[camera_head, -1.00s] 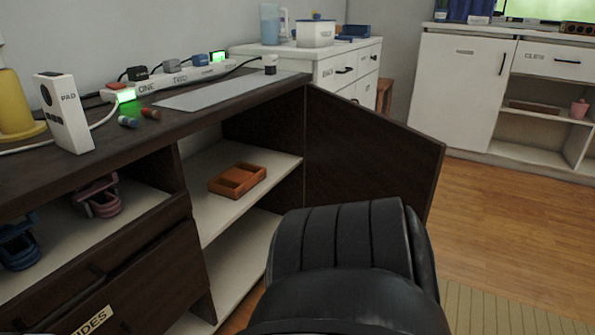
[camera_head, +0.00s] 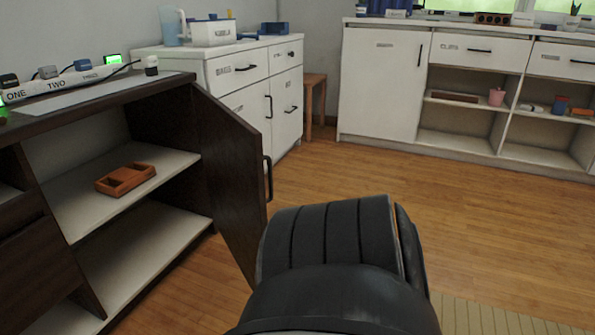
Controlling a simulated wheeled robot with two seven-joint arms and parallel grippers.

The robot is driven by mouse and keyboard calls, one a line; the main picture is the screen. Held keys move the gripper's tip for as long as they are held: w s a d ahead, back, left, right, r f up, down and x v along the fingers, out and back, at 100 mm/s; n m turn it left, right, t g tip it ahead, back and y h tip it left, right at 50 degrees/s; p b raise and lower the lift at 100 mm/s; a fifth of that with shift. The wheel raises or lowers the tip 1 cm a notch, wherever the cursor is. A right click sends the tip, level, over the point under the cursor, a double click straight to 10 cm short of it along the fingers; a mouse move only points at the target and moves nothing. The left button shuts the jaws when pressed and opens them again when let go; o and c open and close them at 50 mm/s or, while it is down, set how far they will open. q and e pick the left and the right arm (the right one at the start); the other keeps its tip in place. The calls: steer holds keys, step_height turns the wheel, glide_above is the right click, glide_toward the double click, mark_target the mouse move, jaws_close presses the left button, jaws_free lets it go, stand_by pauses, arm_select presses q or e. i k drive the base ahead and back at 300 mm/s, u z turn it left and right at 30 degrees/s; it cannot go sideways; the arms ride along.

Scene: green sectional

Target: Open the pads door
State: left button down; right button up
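A dark brown cabinet door (camera_head: 228,170) stands swung open at the right end of the dark cabinet. Its inner face is toward me, and its black handle (camera_head: 268,178) shows at the free edge. I cannot see a label on it that reads pads. The open cabinet has two pale shelves (camera_head: 75,205), with an orange-brown divided tray (camera_head: 126,179) on the upper one. Neither gripper is in view.
White cabinets with small labels stand behind (camera_head: 237,95) and at the back right (camera_head: 380,85). A wooden stool (camera_head: 315,100) is between them. A power strip (camera_head: 60,85) lies on the dark counter. The wooden floor (camera_head: 440,215) at the right is clear.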

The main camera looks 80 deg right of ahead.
mark_target(232, 148)
steer(key=z, duration=1.75)
steer(key=i, duration=1)
steer(key=z, duration=0.05)
